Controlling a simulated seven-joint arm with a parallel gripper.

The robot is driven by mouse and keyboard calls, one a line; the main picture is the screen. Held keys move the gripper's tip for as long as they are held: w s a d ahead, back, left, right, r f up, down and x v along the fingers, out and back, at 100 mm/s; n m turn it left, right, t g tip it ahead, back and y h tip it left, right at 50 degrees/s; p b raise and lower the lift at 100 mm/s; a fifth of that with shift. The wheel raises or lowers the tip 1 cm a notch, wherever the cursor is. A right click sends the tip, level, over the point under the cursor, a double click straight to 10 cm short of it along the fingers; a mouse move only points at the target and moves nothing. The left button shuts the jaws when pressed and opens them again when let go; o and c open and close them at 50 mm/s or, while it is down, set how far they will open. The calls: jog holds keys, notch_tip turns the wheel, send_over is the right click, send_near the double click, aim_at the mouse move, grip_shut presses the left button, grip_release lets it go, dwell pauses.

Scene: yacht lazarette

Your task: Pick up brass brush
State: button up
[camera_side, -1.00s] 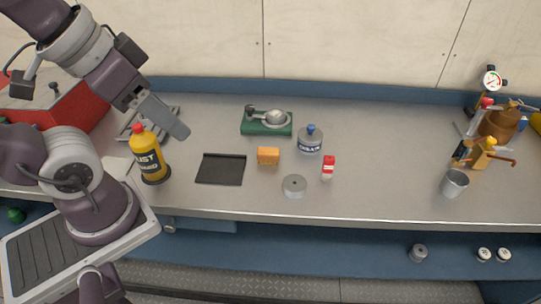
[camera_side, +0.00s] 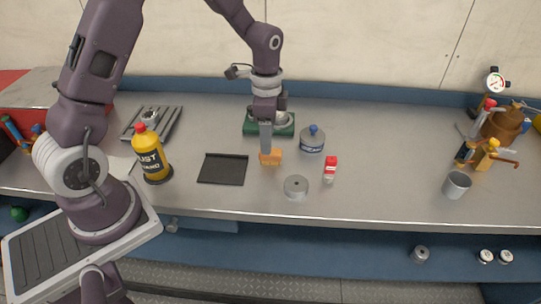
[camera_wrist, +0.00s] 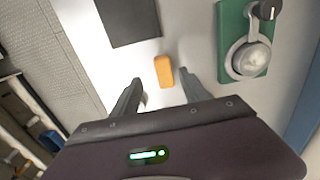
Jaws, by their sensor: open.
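A small orange-tan block (camera_side: 273,158), the likeliest brass brush, lies on the grey bench; no bristles can be made out. In the wrist view the block (camera_wrist: 163,71) lies ahead of and between my fingers. My gripper (camera_side: 266,148) points down just over the block in the side view, and its finger hides part of it. In the wrist view my gripper (camera_wrist: 159,77) is open, with one finger on each side and nothing held. I cannot tell the exact height of the fingertips above the bench.
A dark flat tray (camera_side: 222,169) lies left of the block. A green-based device (camera_side: 285,127) stands behind it, a blue-capped container (camera_side: 312,142) to its right. A grey disc (camera_side: 296,187) and a red-and-white bottle (camera_side: 330,168) are in front. A yellow bottle (camera_side: 149,156) stands further left.

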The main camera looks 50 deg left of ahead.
aim_at(271, 156)
jog(key=f, duration=0.4)
jog(key=w+f, duration=0.1)
jog(key=f, duration=0.1)
jog(key=shift+w+f, duration=0.1)
jog(key=shift+f, duration=0.2)
grip_shut()
